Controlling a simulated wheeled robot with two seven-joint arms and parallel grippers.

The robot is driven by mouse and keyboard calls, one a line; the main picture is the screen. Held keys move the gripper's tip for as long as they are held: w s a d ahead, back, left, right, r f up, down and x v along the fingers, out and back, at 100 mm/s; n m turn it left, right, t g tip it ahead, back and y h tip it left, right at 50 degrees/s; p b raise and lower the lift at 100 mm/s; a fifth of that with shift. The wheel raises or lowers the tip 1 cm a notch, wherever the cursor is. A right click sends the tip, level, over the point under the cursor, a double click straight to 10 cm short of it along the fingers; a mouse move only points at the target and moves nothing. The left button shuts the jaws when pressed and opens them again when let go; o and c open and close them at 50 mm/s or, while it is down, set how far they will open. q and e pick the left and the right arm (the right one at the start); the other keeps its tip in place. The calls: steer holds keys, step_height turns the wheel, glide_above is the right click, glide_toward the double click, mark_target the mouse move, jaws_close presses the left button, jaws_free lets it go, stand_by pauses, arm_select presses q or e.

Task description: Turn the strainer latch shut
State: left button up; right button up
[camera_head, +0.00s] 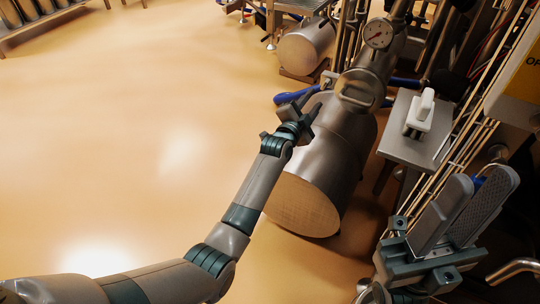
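A large metal cylinder (343,135) lies tilted in the middle, with a tan mesh-like round end (303,203) facing me. It looks like the strainer body, but I cannot be sure. A metal fitting with an oval plate (358,90) sits at its upper end, below a round gauge. I cannot make out the latch clearly. My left gripper (314,106) is at the cylinder's upper left side, close to the fitting. Its fingers are small and dark, and contact is unclear. My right gripper (468,207) is at the lower right, its two grey finger pads apart and nothing between them.
A dial gauge (379,33) stands above the fitting. A blue hose (291,97) passes behind my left gripper. The tan floor (130,140) on the left is clear.

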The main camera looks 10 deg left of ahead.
arm_select(q)
steer(key=s+a+f+g+y+p, duration=0.1)
steer(key=s+a+f, duration=0.3)
steer(key=s, duration=0.5)
steer(key=s+a+f+g+y+p, duration=0.2)
steer(key=s+a+f, duration=0.2)
steer(key=s, duration=0.5)
steer(key=shift+s+a+f+y, duration=0.35)
steer(key=shift+a+f+y, duration=0.05)
steer(key=shift+a, duration=0.5)
